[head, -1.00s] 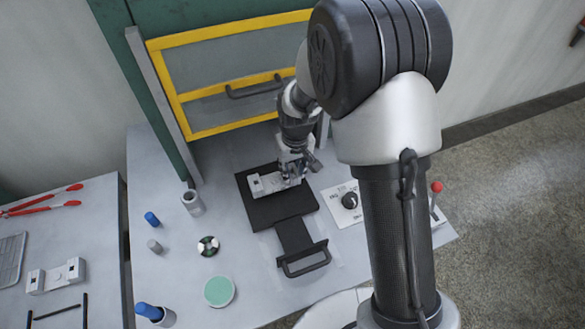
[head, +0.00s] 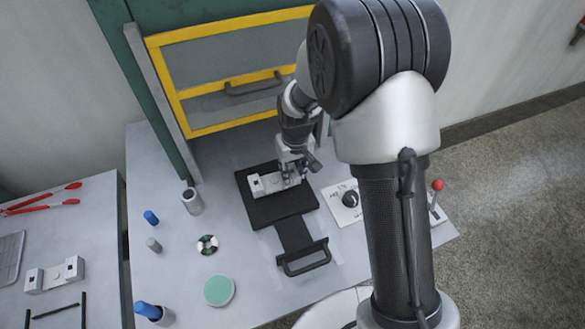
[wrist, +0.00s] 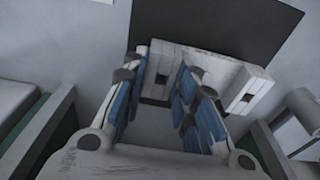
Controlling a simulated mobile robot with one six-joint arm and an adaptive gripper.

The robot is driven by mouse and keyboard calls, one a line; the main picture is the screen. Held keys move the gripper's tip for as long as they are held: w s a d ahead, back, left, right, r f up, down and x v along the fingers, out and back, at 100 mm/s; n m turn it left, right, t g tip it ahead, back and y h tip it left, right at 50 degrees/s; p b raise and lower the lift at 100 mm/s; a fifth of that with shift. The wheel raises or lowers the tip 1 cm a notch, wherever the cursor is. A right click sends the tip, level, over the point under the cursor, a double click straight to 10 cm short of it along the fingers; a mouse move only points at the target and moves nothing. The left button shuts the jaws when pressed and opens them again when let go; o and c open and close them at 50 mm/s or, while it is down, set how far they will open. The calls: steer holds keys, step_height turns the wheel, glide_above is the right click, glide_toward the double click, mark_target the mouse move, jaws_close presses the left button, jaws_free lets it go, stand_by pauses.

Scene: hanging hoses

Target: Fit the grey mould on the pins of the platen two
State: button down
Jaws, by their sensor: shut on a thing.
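The grey mould (head: 262,184), a pale block with raised ends, is at the black platen (head: 285,210) on the bench. It also shows in the wrist view (wrist: 222,68), in front of the dark plate (wrist: 255,25). My gripper (head: 293,173) is over the mould's right part, pointing down. In the wrist view my gripper (wrist: 163,76) has its blue-padded fingers on either side of part of the mould, shut on it. The pins are hidden, and I cannot tell whether the mould rests fully on the platen.
A black handle (head: 303,262) sticks out in front of the platen. A dial panel (head: 346,203) is to its right and a yellow-framed guard (head: 230,75) behind. A similar pale block (head: 55,275) lies on the left table. Small cylinders and a green disc (head: 219,290) stand at left.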

steer(key=shift+f+b, duration=0.65)
steer(key=shift+f, duration=0.2)
stand_by(0.9)
steer(key=c, duration=1.2)
jaws_free()
step_height(320, 180, up, 12)
steer(key=s, duration=0.1)
steer(key=shift+s+d, duration=0.15)
steer(key=shift+s, duration=0.05)
